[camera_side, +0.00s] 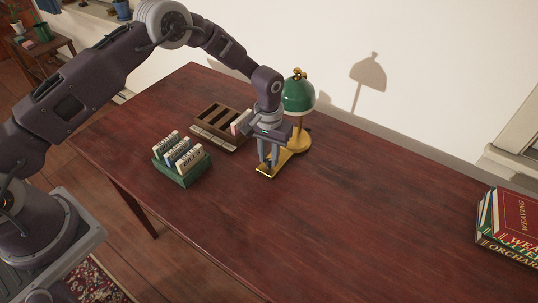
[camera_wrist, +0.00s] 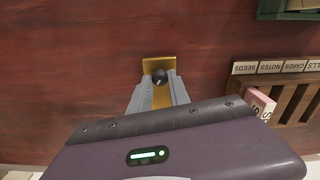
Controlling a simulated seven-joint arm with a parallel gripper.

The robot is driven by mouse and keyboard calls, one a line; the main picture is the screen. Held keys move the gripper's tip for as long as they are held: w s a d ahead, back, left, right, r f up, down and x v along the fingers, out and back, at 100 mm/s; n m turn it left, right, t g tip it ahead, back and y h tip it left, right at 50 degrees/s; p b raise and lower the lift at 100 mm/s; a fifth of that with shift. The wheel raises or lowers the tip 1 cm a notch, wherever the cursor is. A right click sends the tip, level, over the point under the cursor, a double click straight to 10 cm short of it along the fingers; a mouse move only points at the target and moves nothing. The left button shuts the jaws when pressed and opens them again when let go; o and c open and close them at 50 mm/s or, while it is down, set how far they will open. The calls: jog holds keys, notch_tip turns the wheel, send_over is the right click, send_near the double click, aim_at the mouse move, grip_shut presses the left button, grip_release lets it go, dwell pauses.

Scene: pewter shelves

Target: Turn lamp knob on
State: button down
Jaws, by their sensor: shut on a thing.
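The lamp has a green shade (camera_side: 298,96) and a brass foot (camera_side: 301,139), and stands at the back of the desk. A flat brass plate (camera_side: 266,174) reaches forward from the foot; it also shows in the wrist view (camera_wrist: 158,64). A small dark round knob (camera_wrist: 160,78) sits on the plate. My gripper (camera_side: 268,163) points down over the plate, in front of the lamp. In the wrist view its fingers (camera_wrist: 160,88) are on either side of the knob and shut on it. The fingers hide the knob in the side view.
A wooden sorter with labelled slots (camera_side: 214,138) lies left of the lamp. A green box of cards (camera_side: 183,179) stands nearer the front. Books (camera_side: 512,222) are stacked at the far right. The desk between is bare.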

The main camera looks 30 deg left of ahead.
jog(key=m, duration=0.5)
jog(key=shift+m, duration=0.3)
jog(key=m, duration=0.5)
jog(key=shift+m, duration=0.3)
jog(key=c, duration=1.2)
grip_release()
jog(key=shift+r, duration=0.1)
